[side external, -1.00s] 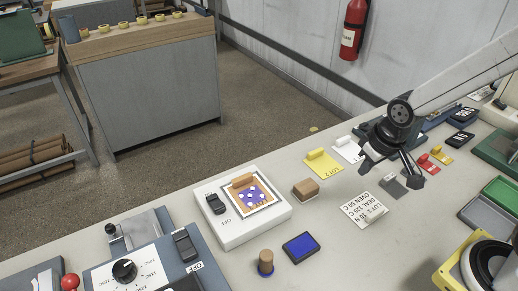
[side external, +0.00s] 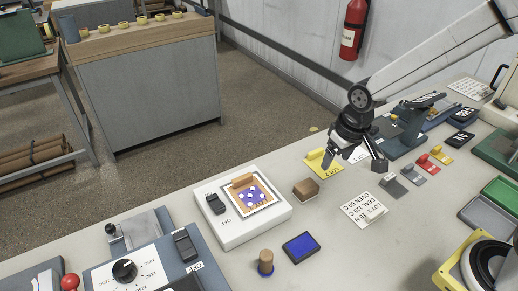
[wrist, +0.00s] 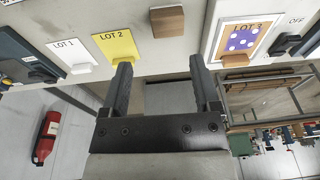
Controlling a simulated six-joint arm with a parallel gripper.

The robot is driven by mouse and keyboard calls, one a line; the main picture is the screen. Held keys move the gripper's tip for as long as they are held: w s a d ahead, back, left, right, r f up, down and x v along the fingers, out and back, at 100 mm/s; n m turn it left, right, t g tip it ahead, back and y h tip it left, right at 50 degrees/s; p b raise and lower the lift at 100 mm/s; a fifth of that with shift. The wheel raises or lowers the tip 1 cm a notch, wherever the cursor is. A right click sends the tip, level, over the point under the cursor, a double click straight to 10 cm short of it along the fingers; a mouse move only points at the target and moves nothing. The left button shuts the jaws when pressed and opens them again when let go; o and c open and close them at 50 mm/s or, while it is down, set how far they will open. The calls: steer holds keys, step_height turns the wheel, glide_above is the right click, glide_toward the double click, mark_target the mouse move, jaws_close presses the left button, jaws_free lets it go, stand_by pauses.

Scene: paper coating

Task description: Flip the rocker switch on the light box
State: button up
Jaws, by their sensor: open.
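The light box (side external: 240,228) is a white box on the bench, left of my gripper in the side view. Its black rocker switch (side external: 215,204) sits on its left part, between ON and OFF labels. A patterned purple and orange sheet (side external: 253,195) with a wooden-coloured block lies on its top. In the wrist view the switch (wrist: 285,43) is at the upper right, beside the sheet (wrist: 240,38). My gripper (side external: 352,160) is open and empty above the bench, right of the box and near the yellow LOT 2 card. In the wrist view its fingers (wrist: 160,80) are spread apart.
A brown block (side external: 306,189) lies between the box and my gripper. The yellow LOT 2 card (side external: 322,165) is close by. A blue ink pad (side external: 299,247) and a wooden stamp (side external: 265,262) stand in front. A dial panel (side external: 135,270) with another black rocker is left of the box.

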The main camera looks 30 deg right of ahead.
steer(key=w+a+g, duration=0.1)
steer(key=w+a, duration=0.8)
steer(key=a, duration=0.2)
steer(key=g, duration=0.1)
glide_above(215, 201)
step_height(215, 201, down, 4)
steer(key=shift+r, duration=0.1)
steer(key=shift+f, duration=3.95)
jaws_close()
